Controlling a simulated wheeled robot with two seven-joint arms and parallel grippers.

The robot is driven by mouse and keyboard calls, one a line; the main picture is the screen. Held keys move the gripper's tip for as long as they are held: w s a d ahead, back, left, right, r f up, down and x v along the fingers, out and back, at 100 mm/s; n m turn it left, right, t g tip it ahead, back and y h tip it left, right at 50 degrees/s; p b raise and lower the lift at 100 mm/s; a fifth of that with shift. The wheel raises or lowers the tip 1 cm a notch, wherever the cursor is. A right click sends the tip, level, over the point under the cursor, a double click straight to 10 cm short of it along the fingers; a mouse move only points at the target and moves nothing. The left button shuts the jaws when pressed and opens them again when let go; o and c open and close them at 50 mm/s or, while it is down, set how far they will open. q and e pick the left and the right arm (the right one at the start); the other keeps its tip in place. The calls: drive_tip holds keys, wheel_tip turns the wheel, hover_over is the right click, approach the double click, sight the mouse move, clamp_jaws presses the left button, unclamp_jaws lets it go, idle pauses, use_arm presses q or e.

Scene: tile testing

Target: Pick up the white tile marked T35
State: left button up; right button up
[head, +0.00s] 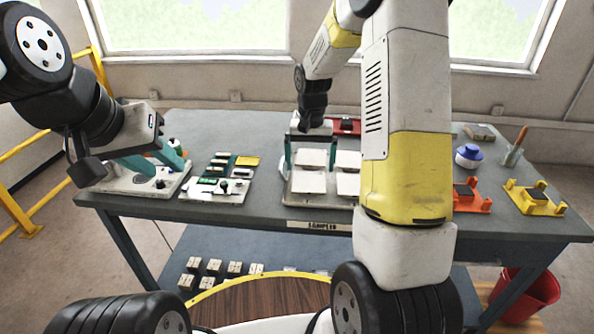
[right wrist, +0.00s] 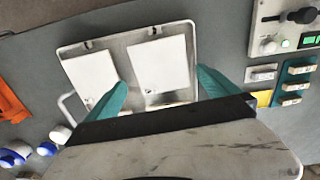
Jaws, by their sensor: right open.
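Several white tiles lie in a shallow pale tray (head: 318,202) on the table; one is a front-left tile (head: 308,183). No marking is legible, so I cannot tell which is T35. My right gripper (head: 311,152) is open and empty above the left part of the tray. In the right wrist view its teal fingers (right wrist: 160,92) are spread, with one white tile (right wrist: 160,66) in the gap between them and another white tile (right wrist: 91,76) partly behind the left finger. My left gripper (head: 154,162) is at the table's left end, its teal fingers apart and empty.
A device with a switch (head: 233,187) and small green and yellow parts stand left of the tray. A red item (head: 345,126) lies behind it. Orange (head: 470,200) and yellow (head: 535,197) stands and a blue-lidded jar (head: 468,156) are to the right.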

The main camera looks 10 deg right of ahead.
sight(309, 181)
drive_tip(key=shift+a+f, duration=0.15)
drive_tip(key=shift+f, duration=2.2)
drive_tip(key=c, duration=1.3)
